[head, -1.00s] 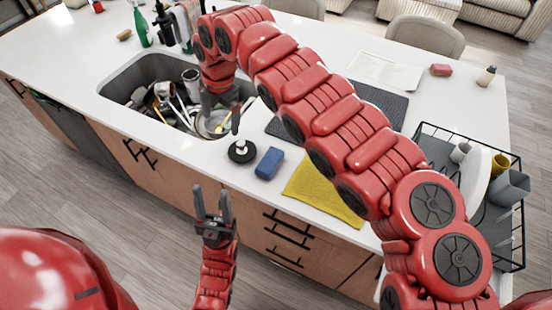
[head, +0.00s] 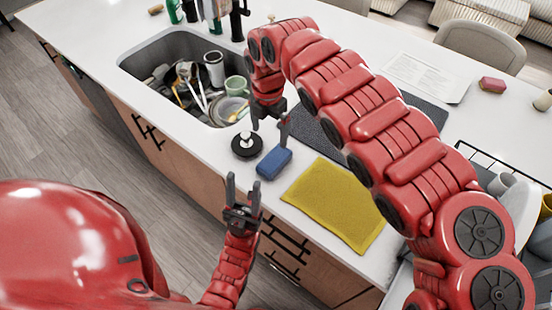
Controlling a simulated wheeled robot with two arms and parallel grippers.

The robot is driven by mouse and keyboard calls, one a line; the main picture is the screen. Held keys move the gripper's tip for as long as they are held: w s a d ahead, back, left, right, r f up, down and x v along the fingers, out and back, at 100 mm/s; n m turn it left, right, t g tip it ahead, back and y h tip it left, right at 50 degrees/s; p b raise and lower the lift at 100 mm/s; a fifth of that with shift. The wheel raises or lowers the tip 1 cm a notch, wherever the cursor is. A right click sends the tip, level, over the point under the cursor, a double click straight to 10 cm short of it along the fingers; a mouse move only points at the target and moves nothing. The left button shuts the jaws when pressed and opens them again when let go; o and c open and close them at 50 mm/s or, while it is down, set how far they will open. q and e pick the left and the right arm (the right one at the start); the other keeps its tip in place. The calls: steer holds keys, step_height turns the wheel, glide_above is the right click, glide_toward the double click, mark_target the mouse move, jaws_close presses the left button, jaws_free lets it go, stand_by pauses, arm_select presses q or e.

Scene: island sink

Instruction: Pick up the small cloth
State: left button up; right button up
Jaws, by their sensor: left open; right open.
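The small cloth is most likely the yellow cloth (head: 332,205), which lies flat on the white counter near its front edge. My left gripper (head: 243,188) is open and empty, in front of the counter edge, left of the cloth. My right gripper (head: 270,128) is open and points down above the counter, behind a blue sponge (head: 274,163). It is apart from the cloth, to its upper left. My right arm passes over the counter behind the cloth, and the cloth's right corner is close to the arm in the picture.
The sink (head: 133,67) at left holds dishes and utensils. A dark mat (head: 312,129) lies behind the cloth. A dish rack (head: 480,152) with cups stands at right. A pink sponge (head: 492,85) is farther back.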

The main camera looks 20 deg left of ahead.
glide_above(272, 161)
steer(key=f, duration=0.8)
steer(key=shift+a+f+p, duration=0.1)
steer(key=shift+a+p, duration=0.25)
steer(key=shift+p, duration=0.05)
steer(key=shift+f+p, duration=0.35)
steer(key=f+p, duration=0.2)
steer(key=f, duration=0.1)
steer(key=shift+d+f, duration=0.1)
steer(key=shift+d, duration=0.1)
steer(key=shift+f, duration=0.85)
steer(key=c, duration=1.3)
